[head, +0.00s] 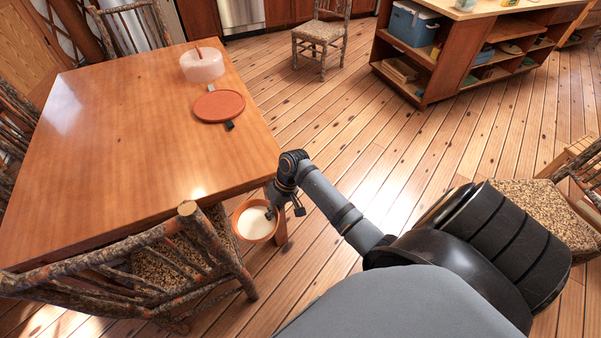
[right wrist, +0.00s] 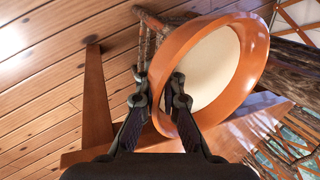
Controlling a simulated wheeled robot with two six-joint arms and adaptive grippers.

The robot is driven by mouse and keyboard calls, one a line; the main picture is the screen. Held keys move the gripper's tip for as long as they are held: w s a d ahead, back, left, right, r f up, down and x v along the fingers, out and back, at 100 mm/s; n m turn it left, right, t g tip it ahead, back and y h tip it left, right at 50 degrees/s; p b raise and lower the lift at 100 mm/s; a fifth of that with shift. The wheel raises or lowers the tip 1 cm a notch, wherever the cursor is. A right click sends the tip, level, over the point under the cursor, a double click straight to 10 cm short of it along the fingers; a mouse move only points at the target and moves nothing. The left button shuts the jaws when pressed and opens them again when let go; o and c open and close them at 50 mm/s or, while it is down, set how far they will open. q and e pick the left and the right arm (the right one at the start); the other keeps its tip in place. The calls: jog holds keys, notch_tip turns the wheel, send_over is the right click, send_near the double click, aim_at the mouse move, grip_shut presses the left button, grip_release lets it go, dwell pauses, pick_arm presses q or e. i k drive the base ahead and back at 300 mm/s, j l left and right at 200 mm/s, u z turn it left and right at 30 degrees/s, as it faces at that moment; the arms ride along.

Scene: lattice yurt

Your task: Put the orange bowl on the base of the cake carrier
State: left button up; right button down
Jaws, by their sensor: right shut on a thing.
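The orange bowl (head: 241,233) with a pale inside is off the near right corner of the table, above the floor. My right gripper (head: 270,212) is shut on its rim. In the right wrist view the orange bowl (right wrist: 260,62) looks tilted, with its rim between the fingers of my right gripper (right wrist: 160,84). The base of the cake carrier (head: 219,106), a flat red-orange disc with dark clips, lies on the table, well away from the bowl. The translucent pinkish cover (head: 203,66) stands behind it. My left gripper is not in view.
The wooden table (head: 130,130) is mostly bare. A log chair (head: 140,262) stands at its near side, close to the bowl, and others stand around. A shelf unit (head: 450,50) with a blue cooler is at the back right. The floor between is clear.

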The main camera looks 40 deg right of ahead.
aim_at(219, 103)
jog(key=i+l, duration=0.1)
jog(key=l, duration=0.35)
jog(key=i+l, duration=0.1)
jog(key=l, duration=0.35)
jog(key=i+l, duration=0.1)
jog(key=l, duration=0.35)
jog(key=i+l, duration=0.1)
jog(key=l, duration=0.4)
jog(key=i+l, duration=0.1)
jog(key=l, duration=0.35)
jog(key=i+l+u, duration=0.15)
jog(key=l, duration=0.55)
jog(key=i+l+u, duration=0.1)
jog(key=l, duration=0.6)
jog(key=l+u, duration=0.15)
jog(key=l, duration=0.55)
